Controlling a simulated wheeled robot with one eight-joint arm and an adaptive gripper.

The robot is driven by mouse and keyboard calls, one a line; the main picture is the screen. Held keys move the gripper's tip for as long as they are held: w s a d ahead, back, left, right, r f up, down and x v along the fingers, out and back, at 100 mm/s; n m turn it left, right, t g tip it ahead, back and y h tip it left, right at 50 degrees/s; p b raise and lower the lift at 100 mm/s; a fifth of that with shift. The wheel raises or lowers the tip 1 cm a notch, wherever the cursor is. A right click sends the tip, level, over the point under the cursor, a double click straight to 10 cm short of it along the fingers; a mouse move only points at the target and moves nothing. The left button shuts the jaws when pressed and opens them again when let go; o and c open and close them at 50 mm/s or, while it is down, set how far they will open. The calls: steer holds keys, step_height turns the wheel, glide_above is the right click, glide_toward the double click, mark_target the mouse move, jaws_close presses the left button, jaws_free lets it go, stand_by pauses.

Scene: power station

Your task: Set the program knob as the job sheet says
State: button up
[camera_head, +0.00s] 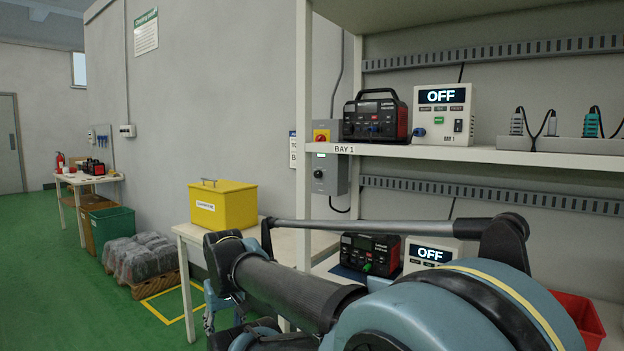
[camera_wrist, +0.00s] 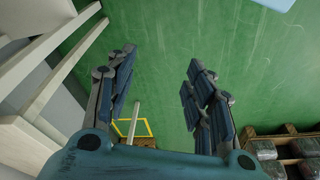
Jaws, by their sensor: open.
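A grey wall box (camera_head: 329,174) with a round black knob (camera_head: 318,173) hangs beside the shelf post. I cannot tell whether this is the program knob, and its setting is too small to read. No readable job sheet shows; a white sign (camera_head: 292,149) is partly hidden behind the post, and a wall poster (camera_head: 146,33) is too small to read beyond its heading. My gripper (camera_wrist: 157,88) is open and empty in the wrist view, above green floor. In the head view my arm crosses the lower middle, with the gripper end low beside the table, away from the box.
A yellow box (camera_head: 224,205) stands on a table left of the shelf. The upper shelf (camera_head: 440,154), marked BAY 1, holds a black-red power unit (camera_head: 375,117) and a white charger (camera_head: 443,114) reading OFF. Another such pair sits below. Wrapped sacks on a pallet (camera_wrist: 290,133) stand nearby.

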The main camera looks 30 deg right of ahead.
steer(key=w+d+r+t, duration=0.1)
steer(key=w+r+t, duration=0.2)
steer(key=w+r, duration=0.55)
steer(key=m+h, duration=0.5)
steer(key=h, duration=1.2)
glide_toward(316, 175)
steer(key=x, duration=0.8)
steer(key=shift+d+r, duration=0.1)
steer(key=c, duration=1.1)
